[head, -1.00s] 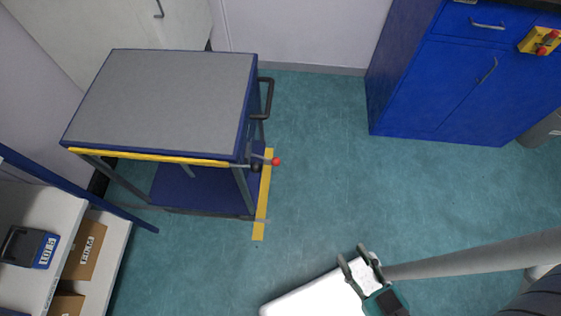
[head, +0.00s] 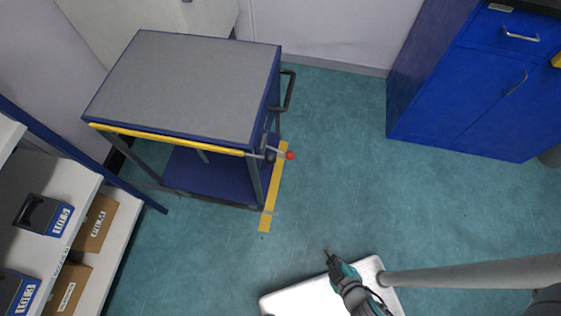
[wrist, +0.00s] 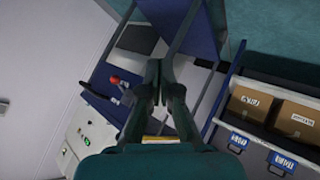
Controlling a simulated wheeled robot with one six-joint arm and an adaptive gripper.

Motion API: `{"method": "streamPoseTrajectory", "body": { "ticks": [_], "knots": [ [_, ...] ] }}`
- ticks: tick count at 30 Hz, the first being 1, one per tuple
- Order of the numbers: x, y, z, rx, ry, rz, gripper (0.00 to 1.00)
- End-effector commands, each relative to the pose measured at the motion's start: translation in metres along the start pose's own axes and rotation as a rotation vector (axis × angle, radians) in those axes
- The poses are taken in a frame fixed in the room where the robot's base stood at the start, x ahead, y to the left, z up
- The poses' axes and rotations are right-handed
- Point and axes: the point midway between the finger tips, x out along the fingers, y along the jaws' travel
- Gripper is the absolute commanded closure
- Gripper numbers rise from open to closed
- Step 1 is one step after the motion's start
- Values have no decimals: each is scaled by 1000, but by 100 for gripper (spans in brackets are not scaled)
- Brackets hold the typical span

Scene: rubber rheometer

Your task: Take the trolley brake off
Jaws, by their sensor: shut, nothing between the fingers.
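The trolley has a grey top (head: 190,85), a blue frame and a blue lower shelf (head: 215,170). It stands at the left of the head view. A short lever with a red ball end (head: 290,155) and a dark knob stick out from its near right corner, below the top. My gripper (head: 328,254) is shut and empty, in front of the trolley and to the right of it, apart from the lever. In the wrist view my closed fingers (wrist: 157,68) fill the middle. A red-ended part (wrist: 113,80) shows left of them; I cannot tell whether it is the brake lever.
A black handle (head: 288,92) is on the trolley's right side. A yellow strip (head: 273,190) lies on the floor beside it. A shelf with boxes (head: 97,222) stands at the left, and a blue cabinet (head: 460,95) at the back right. The floor between is clear.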

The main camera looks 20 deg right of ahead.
Motion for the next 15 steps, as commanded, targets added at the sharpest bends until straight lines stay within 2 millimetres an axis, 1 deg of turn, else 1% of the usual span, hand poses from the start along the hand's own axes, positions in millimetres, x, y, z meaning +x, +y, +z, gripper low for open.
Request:
{"method": "streamPoseTrajectory", "body": {
  "ticks": [1,3,8,12,15],
  "knots": [
    [17,-3,5,-55,-24,1,100],
    [38,-6,13,-134,-65,9,100],
    [83,-7,26,-312,-157,46,100],
    [119,-3,26,-461,-228,100,100],
    [143,2,18,-561,-273,151,100]
  ]
}}
